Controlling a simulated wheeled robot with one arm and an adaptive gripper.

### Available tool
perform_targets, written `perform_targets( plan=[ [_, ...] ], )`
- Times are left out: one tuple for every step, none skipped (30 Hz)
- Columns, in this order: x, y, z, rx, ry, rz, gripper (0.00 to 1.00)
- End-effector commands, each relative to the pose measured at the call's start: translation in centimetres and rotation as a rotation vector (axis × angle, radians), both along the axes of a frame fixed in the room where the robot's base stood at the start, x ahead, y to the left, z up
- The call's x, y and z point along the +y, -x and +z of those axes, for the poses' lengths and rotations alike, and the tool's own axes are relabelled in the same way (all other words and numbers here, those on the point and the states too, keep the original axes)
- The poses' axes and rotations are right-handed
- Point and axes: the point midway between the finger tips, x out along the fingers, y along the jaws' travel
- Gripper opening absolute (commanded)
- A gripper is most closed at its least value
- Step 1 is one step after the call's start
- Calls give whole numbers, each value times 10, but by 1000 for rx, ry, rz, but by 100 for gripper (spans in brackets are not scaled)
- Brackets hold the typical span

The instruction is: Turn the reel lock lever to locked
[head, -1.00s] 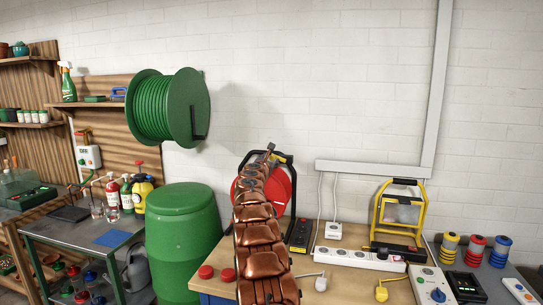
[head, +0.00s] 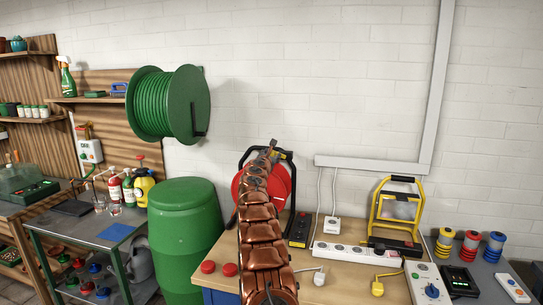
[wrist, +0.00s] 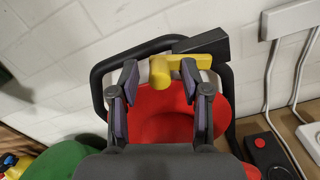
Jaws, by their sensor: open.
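The red cable reel (head: 280,182) stands in its black frame on the wooden bench, partly hidden behind my arm. In the wrist view, the reel's red drum (wrist: 165,125) is below a yellow lever (wrist: 160,72) near the top of the black frame. My gripper (wrist: 159,82) is open, with one finger on each side of the lever. In the head view, the fingers and lever are too small to make out.
A black block (wrist: 203,44) sits at the frame's top right, close to the lever. A black box with a red button (wrist: 268,155) is right of the reel. A power strip (head: 350,254) and yellow work light (head: 396,215) stand farther right. A green barrel (head: 182,240) is at left.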

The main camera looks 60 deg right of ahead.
Motion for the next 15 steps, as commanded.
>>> perform_targets(
  plan=[
    [0,0,0,0,0,0,47],
    [0,0,0,0,0,0,45],
    [0,0,0,0,0,0,41],
    [0,0,0,0,0,0,38],
    [0,0,0,0,0,0,35],
    [0,0,0,0,0,0,31],
    [0,0,0,0,0,0,28],
    [0,0,0,0,0,0,24],
    [0,0,0,0,0,0,20],
    [0,0,0,0,0,0,17],
    [0,0,0,0,0,0,14],
    [0,0,0,0,0,0,10],
    [0,0,0,0,0,0,7],
    [0,0,0,0,0,0,4],
    [0,0,0,0,0,0,0]
  ],
)
